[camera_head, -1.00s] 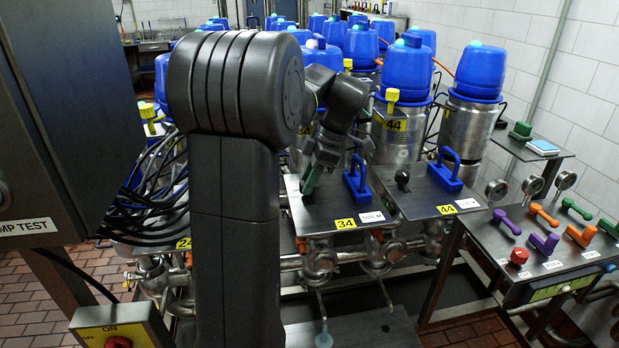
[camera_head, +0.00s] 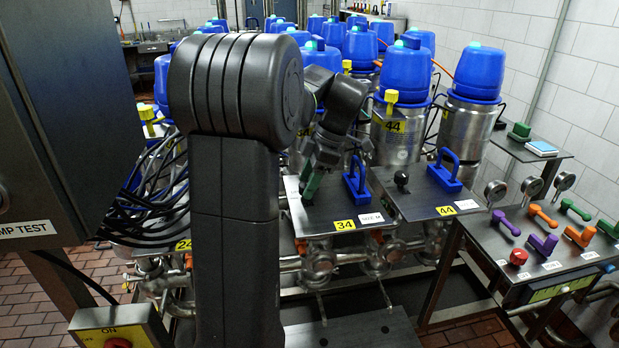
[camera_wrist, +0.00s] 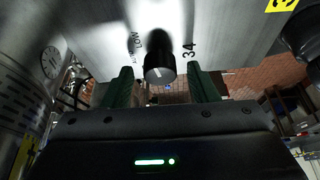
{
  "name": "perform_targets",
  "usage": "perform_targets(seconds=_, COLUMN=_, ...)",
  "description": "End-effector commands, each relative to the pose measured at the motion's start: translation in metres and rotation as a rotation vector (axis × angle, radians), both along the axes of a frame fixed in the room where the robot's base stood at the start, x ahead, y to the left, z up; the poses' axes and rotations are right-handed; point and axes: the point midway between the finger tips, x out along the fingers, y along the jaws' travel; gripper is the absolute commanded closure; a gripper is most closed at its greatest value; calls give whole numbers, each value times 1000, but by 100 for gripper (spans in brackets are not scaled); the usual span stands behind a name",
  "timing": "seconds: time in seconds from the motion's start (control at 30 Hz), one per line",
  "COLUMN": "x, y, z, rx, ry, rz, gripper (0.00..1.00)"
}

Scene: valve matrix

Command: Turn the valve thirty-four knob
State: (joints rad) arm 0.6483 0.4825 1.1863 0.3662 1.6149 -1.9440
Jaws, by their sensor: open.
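The valve thirty-four knob (camera_wrist: 159,68) is a black round knob on a steel panel, with "34" printed to its right in the wrist view. My gripper (camera_wrist: 163,84) is open, with one green fingertip on each side of the knob and apart from it. In the head view my gripper (camera_head: 312,186) reaches down over the panel labelled 34 (camera_head: 344,225). The knob is hidden there behind the gripper and arm.
A blue handle (camera_head: 356,180) stands on the 34 panel just right of my gripper. The 44 panel (camera_head: 425,200) beside it carries a black knob (camera_head: 401,178) and another blue handle (camera_head: 446,172). Steel tanks with blue tops stand behind.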

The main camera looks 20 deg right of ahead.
Motion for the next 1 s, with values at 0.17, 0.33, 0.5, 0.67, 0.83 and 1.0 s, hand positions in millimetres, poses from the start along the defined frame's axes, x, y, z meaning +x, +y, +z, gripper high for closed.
perform_targets(seconds=0.17, x=-1, y=-5, z=9, rx=-2, ry=-2, rz=-1, gripper=46)
perform_targets(seconds=0.33, x=-4, y=-17, z=39, rx=-3, ry=-4, rz=-2, gripper=46)
perform_targets(seconds=0.5, x=-9, y=-32, z=76, rx=-3, ry=-3, rz=-2, gripper=46)
perform_targets(seconds=0.67, x=-12, y=-42, z=104, rx=-3, ry=-2, rz=-2, gripper=46)
perform_targets(seconds=0.83, x=-14, y=-49, z=121, rx=0, ry=-1, rz=0, gripper=46)
perform_targets(seconds=1.0, x=-15, y=-51, z=127, rx=0, ry=0, rz=0, gripper=46)
